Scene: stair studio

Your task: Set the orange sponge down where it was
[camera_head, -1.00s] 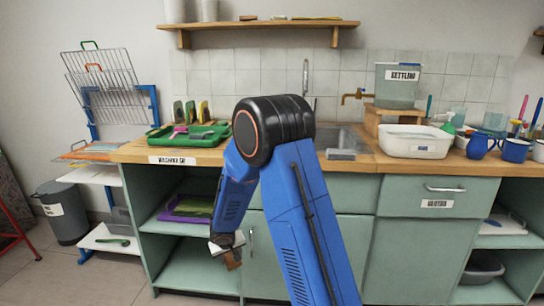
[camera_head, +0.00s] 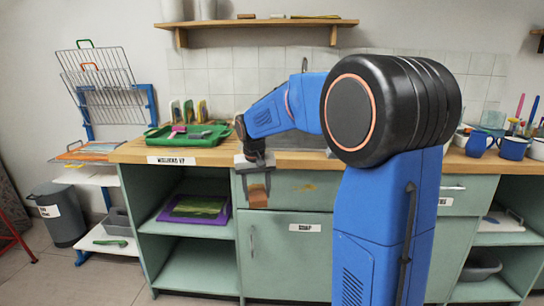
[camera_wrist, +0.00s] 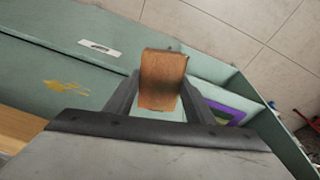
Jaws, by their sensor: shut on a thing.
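The orange sponge (camera_wrist: 162,78) is held between the two fingers of my gripper (camera_wrist: 155,100) in the wrist view. In the head view my gripper (camera_head: 257,172) points down in front of the green cabinet's drawer, just below the worktop's front edge. The sponge (camera_head: 258,196) hangs from it, brownish orange, and is clear of any surface.
The wooden worktop (camera_head: 215,157) carries a green tray (camera_head: 187,136) with small items at left. The open shelf at left holds a purple tray (camera_head: 180,218). A dark bin (camera_head: 62,220) stands on the floor. A wall shelf (camera_head: 262,23) is above.

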